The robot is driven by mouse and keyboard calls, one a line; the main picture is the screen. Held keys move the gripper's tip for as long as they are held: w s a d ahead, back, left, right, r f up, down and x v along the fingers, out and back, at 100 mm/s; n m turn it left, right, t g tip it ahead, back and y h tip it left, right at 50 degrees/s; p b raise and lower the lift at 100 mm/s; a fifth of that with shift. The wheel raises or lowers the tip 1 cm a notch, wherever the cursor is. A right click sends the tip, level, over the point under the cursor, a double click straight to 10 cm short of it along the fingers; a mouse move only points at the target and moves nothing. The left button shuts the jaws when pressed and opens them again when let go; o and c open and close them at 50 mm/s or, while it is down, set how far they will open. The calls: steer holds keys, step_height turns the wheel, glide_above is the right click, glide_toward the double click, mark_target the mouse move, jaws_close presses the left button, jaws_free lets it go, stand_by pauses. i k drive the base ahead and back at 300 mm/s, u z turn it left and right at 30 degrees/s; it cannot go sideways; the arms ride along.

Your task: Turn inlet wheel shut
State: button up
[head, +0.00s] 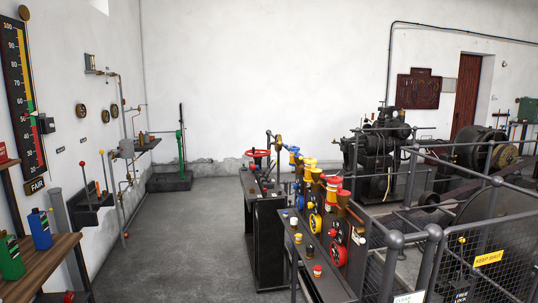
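A red handwheel (258,153) lies about level on top of a dark stand near the middle of the head view. It is small and distant, and I read no label on it, so I cannot tell for sure that it is the inlet wheel. Another red round wheel (338,254) is on the front of the nearer bench, lower right of it. How far any wheel is turned does not show. My gripper is not in view, and nothing of it shows near either wheel.
A dark bench (326,284) bears several red, yellow and blue fittings. Grey railings (415,165) and a mesh guard (493,262) fence machinery at right. A wooden shelf (45,265) with bottles stands at left. Grey floor (190,245) between is clear.

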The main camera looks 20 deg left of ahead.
mark_target(258, 150)
steer(key=u, duration=0.45)
steer(key=k, duration=0.55)
steer(key=u, duration=0.85)
steer(key=i, duration=1.05)
steer(key=u, duration=0.25)
steer(key=i, duration=2.55)
steer(key=z, duration=0.2)
steer(key=i, duration=2.45)
steer(key=z, duration=0.6)
steer(key=i, duration=1.65)
steer(key=z, duration=0.3)
